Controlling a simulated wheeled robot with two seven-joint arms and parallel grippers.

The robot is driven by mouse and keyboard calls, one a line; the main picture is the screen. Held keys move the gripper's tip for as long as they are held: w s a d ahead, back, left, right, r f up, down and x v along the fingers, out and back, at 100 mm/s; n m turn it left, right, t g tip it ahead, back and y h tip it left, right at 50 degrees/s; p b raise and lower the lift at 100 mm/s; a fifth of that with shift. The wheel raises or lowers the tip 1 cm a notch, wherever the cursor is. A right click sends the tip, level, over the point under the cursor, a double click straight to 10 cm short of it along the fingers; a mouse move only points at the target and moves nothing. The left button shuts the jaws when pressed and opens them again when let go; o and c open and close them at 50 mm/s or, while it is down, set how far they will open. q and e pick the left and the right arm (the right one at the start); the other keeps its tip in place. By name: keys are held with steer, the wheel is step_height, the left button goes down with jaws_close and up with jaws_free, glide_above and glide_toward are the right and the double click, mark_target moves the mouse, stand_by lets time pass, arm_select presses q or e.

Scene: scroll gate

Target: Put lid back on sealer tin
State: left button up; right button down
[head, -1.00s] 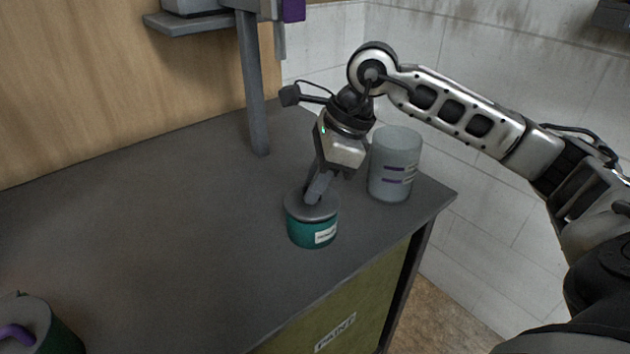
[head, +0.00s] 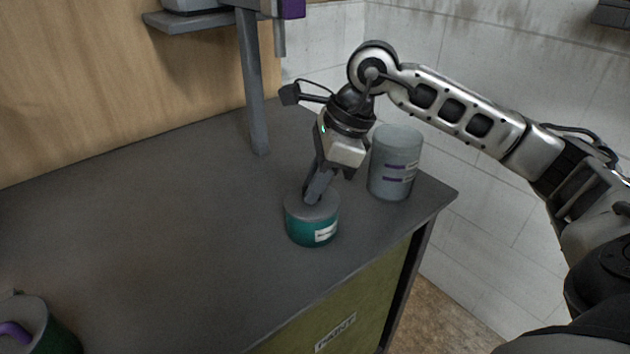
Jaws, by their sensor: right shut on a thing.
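The teal sealer tin (head: 308,233) with a small white label stands upright on the dark counter, left of its right front corner. The grey lid (head: 300,208) is on top of the tin and looks roughly level; whether it is fully seated I cannot tell. My right gripper (head: 313,194) points down from above with its fingertips at the lid's top, shut on the lid. The part it grips is hidden by the fingers. My left gripper is not in view.
A grey translucent container (head: 395,165) with purple marks stands close behind and right of my right gripper. A green can with a purple handle (head: 18,333) is at the lower left. A grey post (head: 252,85) rises behind. The counter's (head: 140,230) middle is clear.

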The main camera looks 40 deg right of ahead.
stand_by(0.4)
steer(key=c, duration=0.8)
jaws_free()
steer(key=shift+r, duration=0.1)
steer(key=shift+r+p, duration=2.55)
steer(key=shift+r, duration=0.85)
jaws_close()
